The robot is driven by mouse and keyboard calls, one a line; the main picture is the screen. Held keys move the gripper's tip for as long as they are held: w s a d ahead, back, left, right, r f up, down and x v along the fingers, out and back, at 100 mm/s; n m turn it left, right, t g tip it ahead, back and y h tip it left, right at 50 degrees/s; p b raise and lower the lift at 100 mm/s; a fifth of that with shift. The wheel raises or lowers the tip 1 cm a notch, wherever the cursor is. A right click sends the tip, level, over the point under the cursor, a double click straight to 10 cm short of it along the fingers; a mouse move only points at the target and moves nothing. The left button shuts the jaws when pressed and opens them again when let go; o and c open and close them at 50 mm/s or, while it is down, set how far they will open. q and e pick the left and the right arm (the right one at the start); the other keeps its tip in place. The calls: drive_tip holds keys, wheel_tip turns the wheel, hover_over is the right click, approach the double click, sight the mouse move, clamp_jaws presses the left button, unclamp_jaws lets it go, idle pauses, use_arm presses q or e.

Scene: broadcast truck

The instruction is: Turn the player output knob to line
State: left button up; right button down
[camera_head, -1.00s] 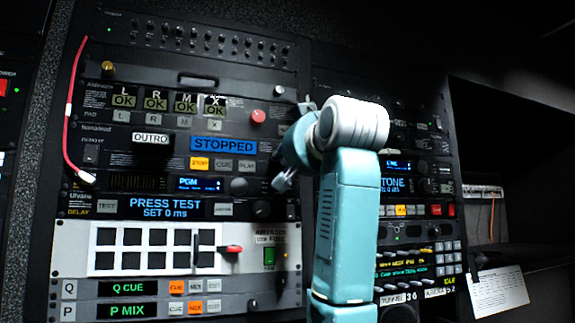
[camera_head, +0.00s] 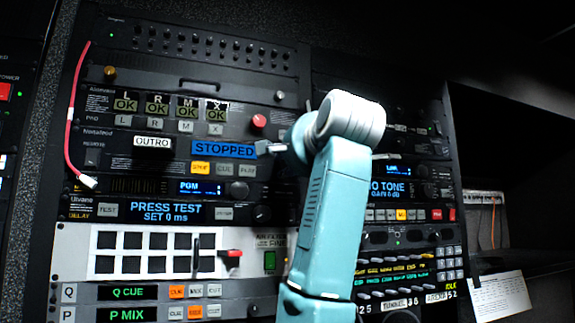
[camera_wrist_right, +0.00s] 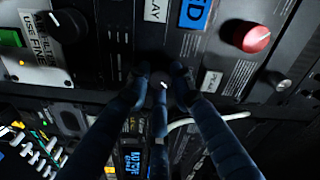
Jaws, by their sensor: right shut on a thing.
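The player unit carries a blue STOPPED display (camera_head: 223,149) with a lit orange button and grey CUE and PLAY buttons below. My right gripper (camera_head: 264,147) is at the right end of this unit, largely hidden behind my own wrist in the head view. The knob is hidden in the head view. I cannot read its pointer position or any labels around it. My left gripper is not in view.
A red knob (camera_head: 259,122) sits just above the player unit; it also shows in the right wrist view (camera_wrist_right: 257,38). A black knob (camera_head: 239,190) is below. A pale cable (camera_wrist_right: 215,120) passes near the fingers. A red cable (camera_head: 72,130) hangs at the left.

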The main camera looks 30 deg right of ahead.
idle(0.3)
drive_tip(key=c, duration=1.5)
unclamp_jaws()
drive_tip(key=v, duration=1.2)
